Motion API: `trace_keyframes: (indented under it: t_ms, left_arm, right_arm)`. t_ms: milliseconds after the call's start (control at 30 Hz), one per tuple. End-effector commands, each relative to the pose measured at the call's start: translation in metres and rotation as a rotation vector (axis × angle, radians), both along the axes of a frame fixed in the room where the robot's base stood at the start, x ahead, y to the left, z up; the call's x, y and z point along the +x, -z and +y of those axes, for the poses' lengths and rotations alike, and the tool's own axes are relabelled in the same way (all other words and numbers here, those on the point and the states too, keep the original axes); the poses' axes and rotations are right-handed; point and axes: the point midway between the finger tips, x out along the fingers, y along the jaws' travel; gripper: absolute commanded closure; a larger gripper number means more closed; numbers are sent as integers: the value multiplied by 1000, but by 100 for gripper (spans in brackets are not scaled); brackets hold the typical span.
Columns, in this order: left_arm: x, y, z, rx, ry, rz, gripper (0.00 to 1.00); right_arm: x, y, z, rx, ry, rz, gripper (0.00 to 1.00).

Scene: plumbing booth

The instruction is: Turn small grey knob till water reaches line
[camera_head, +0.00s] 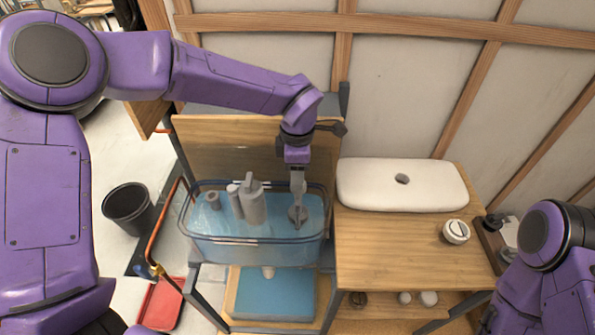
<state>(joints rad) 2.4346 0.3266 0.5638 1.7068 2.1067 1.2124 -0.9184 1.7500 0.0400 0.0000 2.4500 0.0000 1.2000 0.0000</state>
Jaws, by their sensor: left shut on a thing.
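A clear water tank (200,247) with a dark rim stands on a frame left of the wooden table, with blue water (280,222) in it. Grey valve parts (252,205) stand inside it. My left arm reaches over the tank from the left, and my left gripper (298,206) points down into its right part. The gripper is shut on the small grey knob (298,216), whose top is partly covered by the fingers. I cannot make out the line on the tank clearly. My right arm shows at the lower right, but its gripper is out of view.
A white cistern lid (400,186) and a round white button piece (456,231) lie on the wooden table (390,250). A black bucket (128,207) and a red tray (160,304) are on the floor at left. The table's front is clear.

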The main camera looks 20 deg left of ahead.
Motion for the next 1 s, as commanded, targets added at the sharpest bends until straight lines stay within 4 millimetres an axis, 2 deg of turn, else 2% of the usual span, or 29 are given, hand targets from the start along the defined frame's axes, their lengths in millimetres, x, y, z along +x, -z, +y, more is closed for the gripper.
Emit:
trace_keyframes:
  t_ms: [267, 700, 1000]
  left_arm:
    - [0, 1, 0, -2, -134, 3, 86]
    - [-1, 2, -1, -2, -495, 3, 86]
    - [-1, 2, -1, -2, -671, 2, 86]
  right_arm:
    - [0, 1, 0, 0, 0, 0, 57]
    - [0, 5, 0, 0, 0, 0, 57]
    - [0, 9, 0, 0, 0, 0, 57]
